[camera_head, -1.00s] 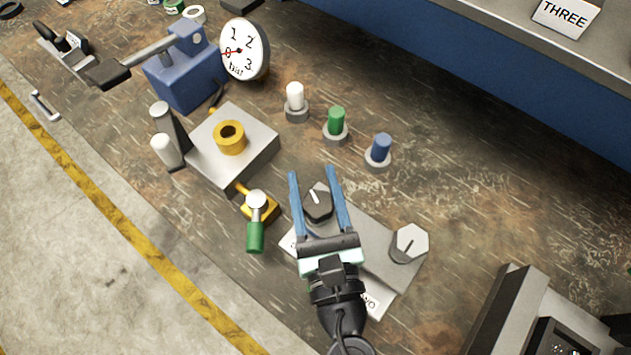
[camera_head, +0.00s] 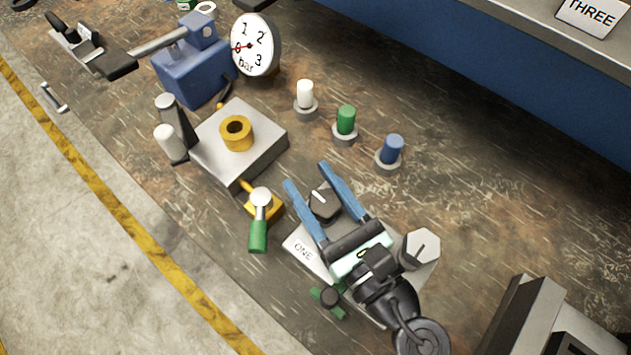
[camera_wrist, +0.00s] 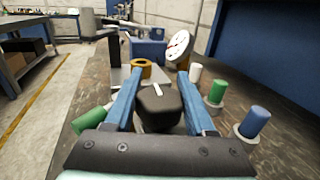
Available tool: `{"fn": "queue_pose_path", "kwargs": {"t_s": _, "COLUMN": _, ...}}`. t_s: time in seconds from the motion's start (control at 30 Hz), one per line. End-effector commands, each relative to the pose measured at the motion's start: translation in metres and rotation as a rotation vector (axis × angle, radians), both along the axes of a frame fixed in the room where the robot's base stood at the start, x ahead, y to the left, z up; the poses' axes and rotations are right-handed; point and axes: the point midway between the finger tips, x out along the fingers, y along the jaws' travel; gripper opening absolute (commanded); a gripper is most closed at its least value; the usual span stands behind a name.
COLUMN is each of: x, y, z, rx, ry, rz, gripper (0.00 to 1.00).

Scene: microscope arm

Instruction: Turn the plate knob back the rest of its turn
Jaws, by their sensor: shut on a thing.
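The black plate knob (camera_head: 324,204) with a white pointer line stands on a grey plate (camera_head: 306,254) with a label reading ONE. My gripper (camera_head: 305,174) is shut on this knob, with one blue finger along each side. The pointer line slants to the upper left in the head view. In the wrist view the black knob (camera_wrist: 159,106) sits between the fingers of my gripper (camera_wrist: 161,72), its white line nearly upright. A pale knob (camera_head: 421,246) with a dark line stands on the same plate, right of my gripper. My gripper hides much of the plate.
White (camera_head: 305,95), green (camera_head: 346,120) and blue (camera_head: 392,150) buttons stand beyond the plate. A metal block with a yellow ring (camera_head: 237,133) and a green-handled lever (camera_head: 258,236) are to the left. A gauge (camera_head: 255,44) stands farther back. A grey box (camera_head: 510,318) is at lower right.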

Motion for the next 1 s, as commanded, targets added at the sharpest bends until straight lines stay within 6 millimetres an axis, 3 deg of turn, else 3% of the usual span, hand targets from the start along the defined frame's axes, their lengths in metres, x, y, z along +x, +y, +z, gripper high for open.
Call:
{"fn": "queue_pose_path", "kwargs": {"t_s": 0.03, "x": -0.002, "y": 0.000, "z": -0.008, "rx": -0.006, "ry": 0.015, "rz": 0.006, "gripper": 0.00}}
{"fn": "queue_pose_path", "kwargs": {"t_s": 0.27, "x": -0.002, "y": 0.001, "z": -0.008, "rx": -0.007, "ry": 0.016, "rz": 0.006, "gripper": 0.00}}
{"fn": "queue_pose_path", "kwargs": {"t_s": 0.3, "x": -0.002, "y": 0.001, "z": -0.008, "rx": -0.007, "ry": 0.016, "rz": 0.006, "gripper": 0.57}}
{"fn": "queue_pose_path", "kwargs": {"t_s": 0.47, "x": -0.001, "y": 0.001, "z": -0.007, "rx": -0.006, "ry": 0.013, "rz": 0.005, "gripper": 0.85}}
{"fn": "queue_pose_path", "kwargs": {"t_s": 0.77, "x": -0.001, "y": 0.001, "z": -0.004, "rx": -0.003, "ry": 0.010, "rz": 0.003, "gripper": 0.85}}
{"fn": "queue_pose_path", "kwargs": {"t_s": 1.0, "x": -0.001, "y": 0.001, "z": 0.032, "rx": -0.005, "ry": 0.004, "rz": 0.004, "gripper": 0.85}}
